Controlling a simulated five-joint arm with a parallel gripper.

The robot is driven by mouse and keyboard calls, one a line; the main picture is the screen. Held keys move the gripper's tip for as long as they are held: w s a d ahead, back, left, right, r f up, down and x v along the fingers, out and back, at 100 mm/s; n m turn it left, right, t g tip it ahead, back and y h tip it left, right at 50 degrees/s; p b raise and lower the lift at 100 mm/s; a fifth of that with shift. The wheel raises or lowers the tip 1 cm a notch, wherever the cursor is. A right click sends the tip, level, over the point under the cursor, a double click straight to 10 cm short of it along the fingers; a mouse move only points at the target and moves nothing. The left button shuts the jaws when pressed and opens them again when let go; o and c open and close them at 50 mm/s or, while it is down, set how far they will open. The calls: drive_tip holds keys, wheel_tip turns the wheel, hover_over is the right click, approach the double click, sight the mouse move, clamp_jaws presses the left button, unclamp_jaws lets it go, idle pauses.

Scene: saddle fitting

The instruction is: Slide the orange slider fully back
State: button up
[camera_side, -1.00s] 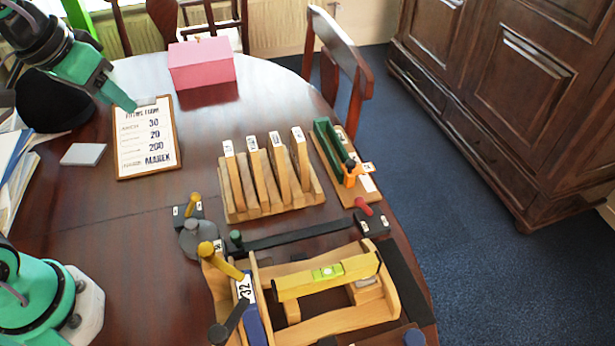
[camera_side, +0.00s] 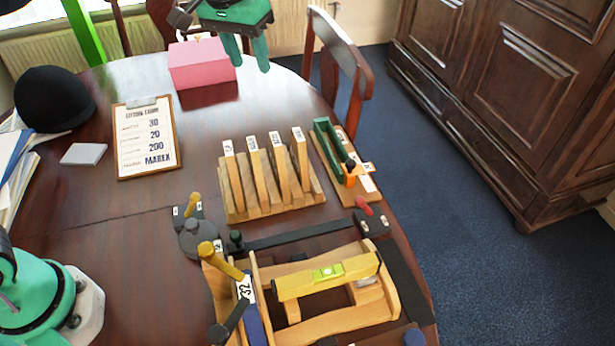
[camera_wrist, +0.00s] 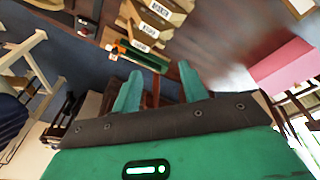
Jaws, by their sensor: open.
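The orange slider (camera_side: 351,175) sits at the near end of a green channel (camera_side: 331,145), on a small wooden board with a white scale strip at the table's right side. A dark knob shows at the slider's top. In the wrist view the orange slider (camera_wrist: 117,48) is small, beside the green channel (camera_wrist: 142,59). My gripper (camera_side: 247,62) hangs in the air over the far end of the table, beyond the channel and touching nothing. In the wrist view my gripper (camera_wrist: 158,82) has its two green fingers apart with nothing between them.
A rack (camera_side: 270,195) of upright labelled wooden pieces stands left of the slider board. A wooden fixture with a yellow level (camera_side: 328,276) is in front. A pink box (camera_side: 201,65) lies near my gripper, and a chair (camera_side: 340,65) stands behind. A clipboard (camera_side: 146,140) lies left.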

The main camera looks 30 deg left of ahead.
drive_tip(key=w+d+f+g, duration=0.1)
drive_tip(key=w+d+f, duration=0.55)
drive_tip(key=d, duration=0.35)
drive_tip(key=g, duration=0.1)
hover_over(351, 162)
drive_tip(key=shift+y, duration=0.4)
wheel_tip(351, 162, down, 8)
drive_tip(key=shift+f, duration=0.1)
drive_tip(key=shift+f, duration=0.15)
drive_tip(key=shift+f, duration=3.75)
clamp_jaws()
